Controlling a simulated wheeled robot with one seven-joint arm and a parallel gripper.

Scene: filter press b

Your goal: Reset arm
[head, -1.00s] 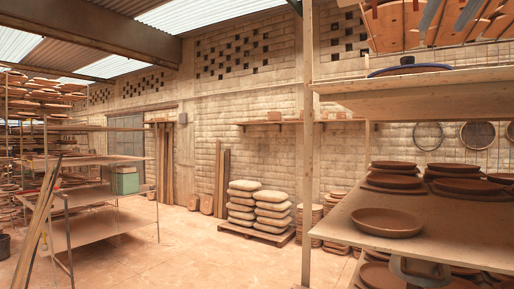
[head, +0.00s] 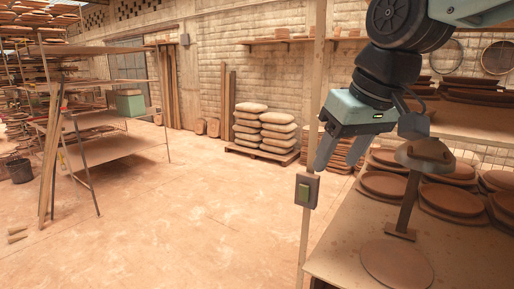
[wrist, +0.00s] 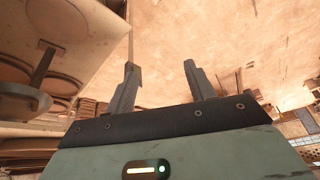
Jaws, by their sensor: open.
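My gripper (head: 362,135) hangs at the upper right of the head view, in front of the wooden post and the right-hand shelving. In the wrist view its two grey fingers (wrist: 160,66) stand apart with nothing between them, only floor behind.
The right-hand bench (head: 340,245) holds several brown plates, a bare round disc (head: 397,263) and a grey round-topped stand (head: 425,155) near my arm. Stacked sacks (head: 264,128) stand by the back wall. The middle floor is clear; a metal rack (head: 95,150) stands left.

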